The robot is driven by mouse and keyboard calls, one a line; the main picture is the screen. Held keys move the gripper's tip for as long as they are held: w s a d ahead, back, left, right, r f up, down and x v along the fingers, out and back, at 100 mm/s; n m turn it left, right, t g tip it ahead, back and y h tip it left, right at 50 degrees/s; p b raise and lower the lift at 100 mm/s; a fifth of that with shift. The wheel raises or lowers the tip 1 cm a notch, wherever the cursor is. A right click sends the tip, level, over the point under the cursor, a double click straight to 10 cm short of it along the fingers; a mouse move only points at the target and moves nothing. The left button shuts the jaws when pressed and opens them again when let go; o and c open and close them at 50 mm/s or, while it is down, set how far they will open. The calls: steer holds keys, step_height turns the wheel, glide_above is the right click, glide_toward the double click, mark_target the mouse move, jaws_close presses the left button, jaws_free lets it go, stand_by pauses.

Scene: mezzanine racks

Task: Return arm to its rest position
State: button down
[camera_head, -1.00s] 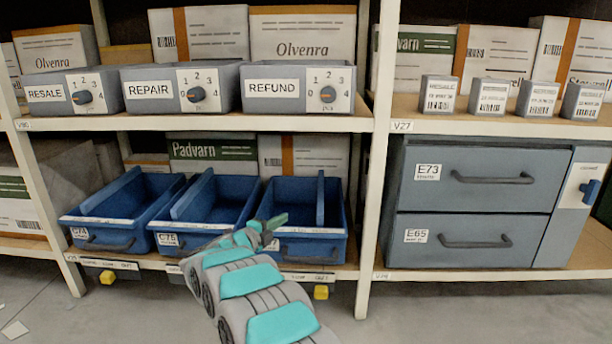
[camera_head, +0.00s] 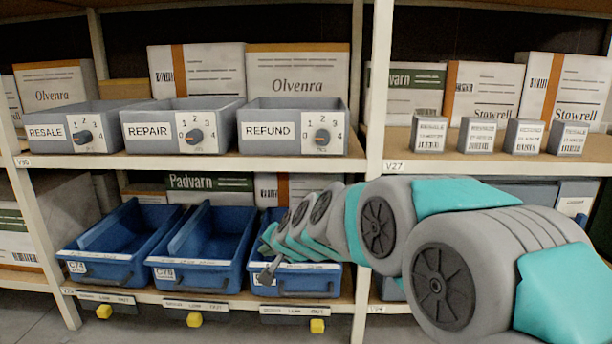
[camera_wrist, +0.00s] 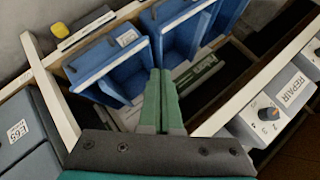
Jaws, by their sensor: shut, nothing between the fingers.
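My arm (camera_head: 390,225) reaches in from the lower right of the head view, covering much of the lower right rack bay. My gripper (camera_head: 267,266) is in front of the right-hand blue bin (camera_head: 315,283) on the lower shelf. I cannot tell whether it touches the bin. In the wrist view my gripper (camera_wrist: 161,72) shows two green fingers pressed together with nothing between them. Blue bins (camera_wrist: 110,68) lie beyond the fingertips there.
Two more blue bins (camera_head: 205,270) (camera_head: 108,265) stand to the left. Above are grey boxes labelled RESALE (camera_head: 45,131), REPAIR (camera_head: 148,131) and REFUND (camera_head: 268,131), with dials. A white upright (camera_head: 376,90) stands close to my arm. Small grey boxes (camera_head: 429,134) stand right.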

steer(key=s+d+f+n+g+h+p, duration=0.1)
steer(key=s+d+g+h, duration=0.1)
steer(key=s+d, duration=0.6)
steer(key=s+d+f+n+g+h+p, duration=0.1)
steer(key=s+d+g, duration=0.4)
steer(key=s, duration=1.5)
steer(key=s+d+f+n+g+h+p, duration=0.2)
steer(key=s+d+f+n+g, duration=0.1)
steer(key=s+d, duration=0.8)
steer(key=s, duration=0.3)
steer(key=shift+s+g+h, duration=0.3)
steer(key=shift+s, duration=0.1)
